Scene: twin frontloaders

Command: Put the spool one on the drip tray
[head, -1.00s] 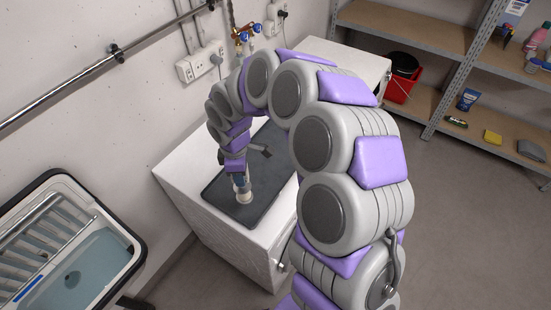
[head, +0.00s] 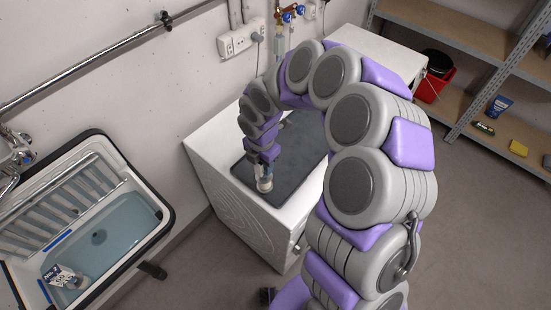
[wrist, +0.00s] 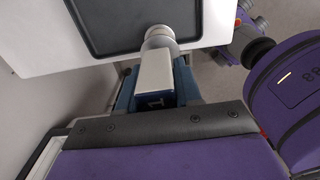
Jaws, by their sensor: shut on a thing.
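Spool one (head: 265,184) is pale, with a rounded end. It is at the near left part of the dark drip tray (head: 292,182), which lies on a white machine. In the wrist view a pale block with a blue face marked "1" (wrist: 154,75) sits between my fingers, its round end (wrist: 158,36) overlapping the edge of the tray (wrist: 110,22). My gripper (head: 265,172) is shut on the spool and points down. I cannot tell whether the spool touches the tray. My arm hides part of the tray's right side.
A sink (head: 165,226) with water and a rack stands at left. A wall pipe (head: 110,50), sockets (head: 240,40) and blue-handled taps (head: 288,14) are behind the machine (head: 240,220). Shelves (head: 455,40) and a red bucket (head: 434,84) are at right. Floor at lower right is clear.

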